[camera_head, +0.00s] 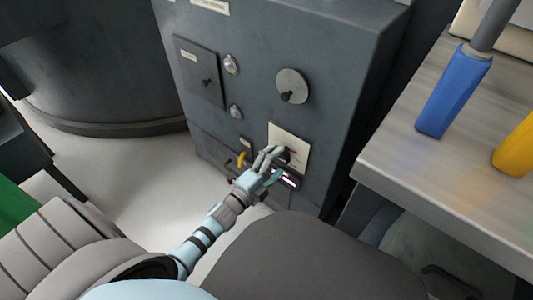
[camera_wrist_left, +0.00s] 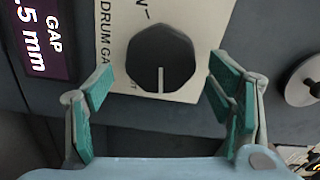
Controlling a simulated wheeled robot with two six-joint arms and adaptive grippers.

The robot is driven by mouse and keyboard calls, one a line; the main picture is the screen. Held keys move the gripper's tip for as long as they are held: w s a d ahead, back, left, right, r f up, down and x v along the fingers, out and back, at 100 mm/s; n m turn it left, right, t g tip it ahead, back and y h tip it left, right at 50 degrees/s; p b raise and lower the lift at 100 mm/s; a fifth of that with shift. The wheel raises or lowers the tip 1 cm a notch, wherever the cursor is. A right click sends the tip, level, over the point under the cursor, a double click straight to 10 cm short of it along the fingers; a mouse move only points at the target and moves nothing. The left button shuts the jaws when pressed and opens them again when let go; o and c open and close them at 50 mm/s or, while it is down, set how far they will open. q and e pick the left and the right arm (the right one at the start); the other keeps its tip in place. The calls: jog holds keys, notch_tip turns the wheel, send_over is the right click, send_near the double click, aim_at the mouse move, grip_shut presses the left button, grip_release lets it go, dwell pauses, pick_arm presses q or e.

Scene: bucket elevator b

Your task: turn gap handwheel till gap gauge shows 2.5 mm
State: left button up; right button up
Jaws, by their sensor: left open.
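The gap handwheel appears as a dark faceted knob (camera_wrist_left: 160,58) with a white pointer line, on a cream plate (camera_wrist_left: 112,15) whose partly cut-off lettering reads "DRUM GA". The plate also shows in the head view (camera_head: 300,152). The gap gauge (camera_wrist_left: 35,35) is a lit display at the left of the wrist view. It reads "GAP" and ".5 mm", with its leading digit cut off. In the head view the display (camera_head: 289,179) is too small to read. My left gripper (camera_head: 270,161) is open at the knob, its green-padded fingers on either side. My right gripper is not in view.
A grey disc with a small dark grip (camera_head: 291,86) sits above the plate on the dark cabinet (camera_head: 270,45). A yellow handle (camera_head: 242,159) is left of my gripper. A bench (camera_head: 440,185) with blue (camera_head: 453,95) and yellow (camera_head: 516,150) objects stands at right.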

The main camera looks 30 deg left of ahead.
pick_arm(q)
jog(key=s+a, duration=0.1)
jog(key=s, duration=0.9)
jog(key=shift+s+a, duration=0.15)
jog(key=shift+a, duration=0.1)
